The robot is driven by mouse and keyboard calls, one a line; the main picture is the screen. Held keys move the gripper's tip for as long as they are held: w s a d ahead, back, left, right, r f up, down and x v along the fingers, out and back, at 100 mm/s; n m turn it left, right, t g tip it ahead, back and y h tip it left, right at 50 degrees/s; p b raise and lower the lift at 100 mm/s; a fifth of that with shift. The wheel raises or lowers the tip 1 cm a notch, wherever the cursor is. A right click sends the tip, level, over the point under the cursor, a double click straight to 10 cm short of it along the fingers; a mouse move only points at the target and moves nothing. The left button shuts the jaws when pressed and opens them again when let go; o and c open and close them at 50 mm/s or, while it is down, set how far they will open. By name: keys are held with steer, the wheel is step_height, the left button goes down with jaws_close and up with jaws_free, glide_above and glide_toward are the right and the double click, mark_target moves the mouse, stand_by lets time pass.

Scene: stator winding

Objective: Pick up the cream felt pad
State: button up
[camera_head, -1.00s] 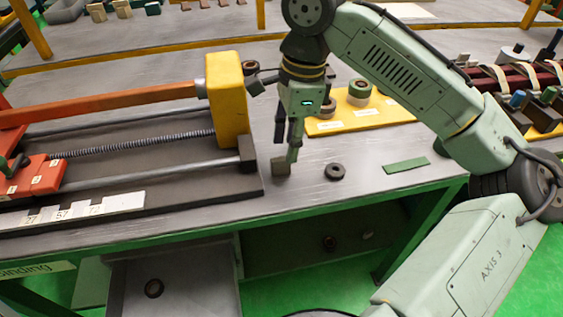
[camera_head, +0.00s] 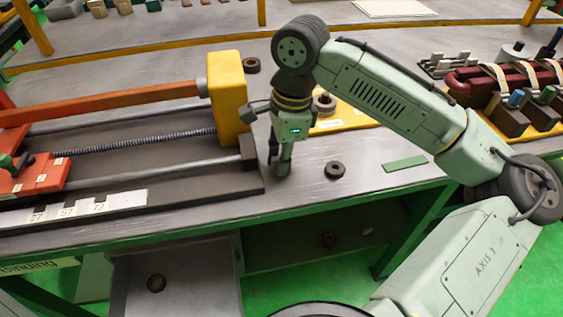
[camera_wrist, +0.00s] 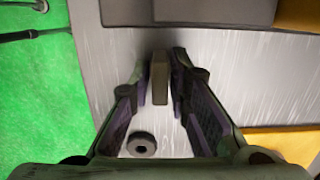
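The felt pad (camera_wrist: 160,80) shows in the wrist view as a small greyish-beige upright block on the grey table. My gripper (camera_wrist: 161,72) points down with its two dark fingers on either side of the pad. The fingers look open, with only narrow gaps to the pad; I cannot tell whether either one touches it. In the head view my gripper (camera_head: 281,167) is low over the table beside the winding fixture's corner, and its fingers mostly hide the pad.
A dark ring (camera_head: 335,170) lies just right of the gripper. A flat green strip (camera_head: 405,163) lies farther right. The winding fixture's dark base (camera_head: 225,188) is close on the left. A yellow board (camera_head: 352,118) with a ring is behind. The table's front edge is near.

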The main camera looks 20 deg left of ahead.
jaws_close()
